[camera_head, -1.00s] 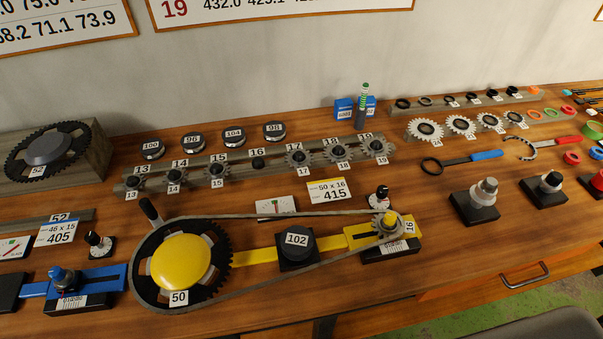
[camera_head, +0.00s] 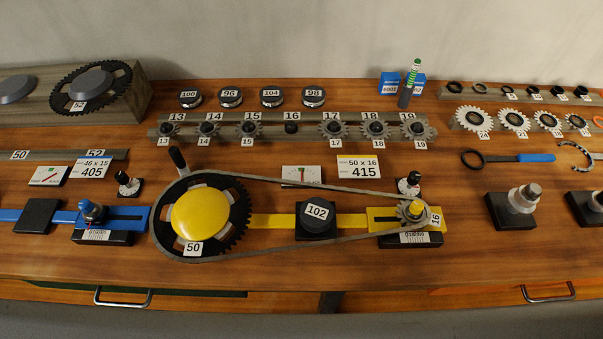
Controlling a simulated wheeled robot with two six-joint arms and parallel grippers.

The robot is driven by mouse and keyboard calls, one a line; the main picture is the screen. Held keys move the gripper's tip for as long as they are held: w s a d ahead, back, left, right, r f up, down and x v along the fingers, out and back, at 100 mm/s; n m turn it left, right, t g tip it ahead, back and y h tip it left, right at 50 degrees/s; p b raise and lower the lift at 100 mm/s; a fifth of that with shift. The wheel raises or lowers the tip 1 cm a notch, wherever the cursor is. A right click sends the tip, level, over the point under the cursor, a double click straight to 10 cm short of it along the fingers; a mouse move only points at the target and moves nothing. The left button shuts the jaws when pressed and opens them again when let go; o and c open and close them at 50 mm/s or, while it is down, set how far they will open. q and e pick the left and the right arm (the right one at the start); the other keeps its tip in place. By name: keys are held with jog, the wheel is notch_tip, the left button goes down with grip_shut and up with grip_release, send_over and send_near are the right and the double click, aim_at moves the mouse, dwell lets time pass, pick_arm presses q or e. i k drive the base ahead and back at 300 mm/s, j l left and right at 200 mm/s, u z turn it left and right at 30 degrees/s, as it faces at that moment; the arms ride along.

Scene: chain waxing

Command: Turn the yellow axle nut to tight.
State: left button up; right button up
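The yellow axle nut (camera_head: 416,208) sits at the centre of the small 16-tooth sprocket (camera_head: 409,220), at the right end of the yellow bar (camera_head: 270,221). A chain (camera_head: 310,184) runs around this sprocket and the large black 50-tooth chainring with a yellow centre (camera_head: 200,215). A small black knob with a white dial (camera_head: 408,186) stands just behind the nut; its marking is too small to read. The yellow slide plate (camera_head: 382,225) rests on a black block with a white scale (camera_head: 413,238). Neither of my grippers is in view.
A card reading 50 x 16, 415 (camera_head: 358,167) and a gauge (camera_head: 302,175) lie behind the chain. A blue rig (camera_head: 120,220) stands at left. Sprocket racks (camera_head: 290,131) line the back. Bare wood lies in front of the yellow rig.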

aim_at(416, 206)
jog(key=k+j+z, duration=0.1)
jog(key=z, duration=0.9)
jog(key=l+u, duration=0.9)
